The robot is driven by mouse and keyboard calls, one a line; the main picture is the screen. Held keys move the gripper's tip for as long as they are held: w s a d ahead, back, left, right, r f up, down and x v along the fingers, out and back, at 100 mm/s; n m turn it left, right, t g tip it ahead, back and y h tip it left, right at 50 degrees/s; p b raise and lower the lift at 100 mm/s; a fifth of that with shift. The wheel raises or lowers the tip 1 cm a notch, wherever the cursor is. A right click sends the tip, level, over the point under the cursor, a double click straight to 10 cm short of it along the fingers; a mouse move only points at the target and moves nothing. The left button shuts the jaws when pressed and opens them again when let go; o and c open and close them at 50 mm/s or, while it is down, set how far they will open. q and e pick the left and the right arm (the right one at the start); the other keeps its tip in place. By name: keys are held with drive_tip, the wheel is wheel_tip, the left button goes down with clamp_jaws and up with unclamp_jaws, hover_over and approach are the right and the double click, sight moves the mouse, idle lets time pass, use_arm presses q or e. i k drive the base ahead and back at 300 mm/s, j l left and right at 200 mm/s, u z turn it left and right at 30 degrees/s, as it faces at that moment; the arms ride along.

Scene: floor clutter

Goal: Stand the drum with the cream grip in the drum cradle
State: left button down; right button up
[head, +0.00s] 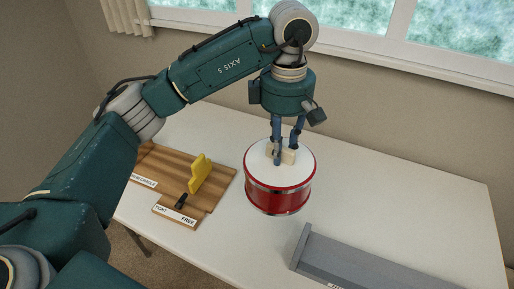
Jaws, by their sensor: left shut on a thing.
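The red drum (279,192) has a white top, silvery rims and a cream grip (288,157) on its top. My left gripper (284,152) reaches down from above and is shut on the cream grip. The drum is upright over the middle of the table, right of the cradle; I cannot tell its exact height. The drum cradle (215,186) is a wooden board with a yellow upright piece (200,174), a small black lever (181,201) and a label (175,215) reading TIGHT and FREE. Another label, partly hidden by my arm, ends in CRADLE. My right gripper is not in view.
A white table (400,190) carries everything. A long grey bin or tray (360,262) lies at the front right, cut off by the frame's bottom edge. The table's right and back areas are clear. A wall with a window (460,35) stands behind.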

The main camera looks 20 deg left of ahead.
sight(163, 167)
drive_tip(key=i+j+u, duration=0.15)
drive_tip(key=j, duration=0.25)
drive_tip(key=i+j+u, duration=0.15)
drive_tip(key=j, duration=0.2)
drive_tip(key=i+j+u, duration=0.15)
drive_tip(key=j, duration=0.25)
drive_tip(key=i+j+u, duration=0.15)
drive_tip(key=j, duration=0.2)
